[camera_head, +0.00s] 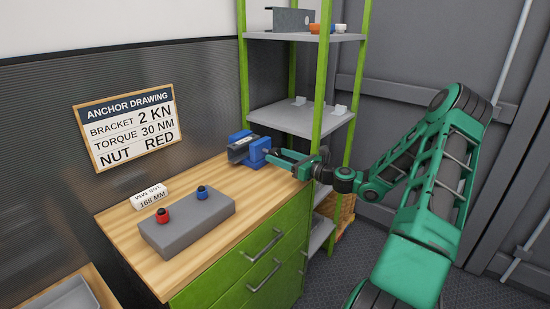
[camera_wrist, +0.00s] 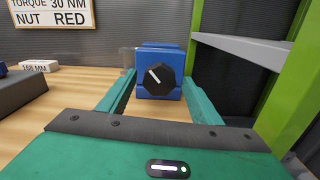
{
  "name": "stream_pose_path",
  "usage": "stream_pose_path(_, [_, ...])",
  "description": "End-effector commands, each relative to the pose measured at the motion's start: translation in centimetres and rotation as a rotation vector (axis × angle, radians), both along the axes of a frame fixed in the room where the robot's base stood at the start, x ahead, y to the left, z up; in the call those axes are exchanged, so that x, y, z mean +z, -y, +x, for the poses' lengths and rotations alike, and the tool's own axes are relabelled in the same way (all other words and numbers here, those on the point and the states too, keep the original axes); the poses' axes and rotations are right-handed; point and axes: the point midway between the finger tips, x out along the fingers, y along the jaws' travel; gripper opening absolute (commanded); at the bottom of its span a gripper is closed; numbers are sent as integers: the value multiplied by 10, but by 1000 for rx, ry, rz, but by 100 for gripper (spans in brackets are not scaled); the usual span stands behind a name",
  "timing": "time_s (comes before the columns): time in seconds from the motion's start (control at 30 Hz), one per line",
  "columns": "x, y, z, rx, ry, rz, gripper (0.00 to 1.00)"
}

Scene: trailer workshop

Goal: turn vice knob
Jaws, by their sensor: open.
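A blue vice (camera_head: 240,147) stands at the far right end of the wooden workbench. In the wrist view the vice (camera_wrist: 161,50) faces me. Its black knob (camera_wrist: 155,74) has several flat sides and a white line that tilts from upper left to lower right. My green gripper (camera_head: 289,159) is level with the vice on its right side. In the wrist view my gripper (camera_wrist: 160,92) is open, with one finger on each side of the knob. I cannot tell whether the fingertips touch it. In the head view the knob is hidden by my gripper.
The workbench (camera_head: 125,229) carries a grey block (camera_head: 188,233) with a red (camera_head: 162,215) and a blue knob-like part (camera_head: 202,192), and a white label block (camera_head: 149,196). A green-post shelf (camera_head: 300,118) stands close behind my gripper. A sign (camera_head: 127,127) hangs on the wall.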

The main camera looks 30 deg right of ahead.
Motion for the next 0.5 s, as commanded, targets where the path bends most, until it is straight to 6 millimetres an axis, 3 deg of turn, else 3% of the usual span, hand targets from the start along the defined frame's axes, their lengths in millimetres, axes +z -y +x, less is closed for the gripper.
stream_pose_path(0.2, [0,-5,14,-1,0,0,59])
stream_pose_path(0.5, [0,-5,15,-1,0,0,56])
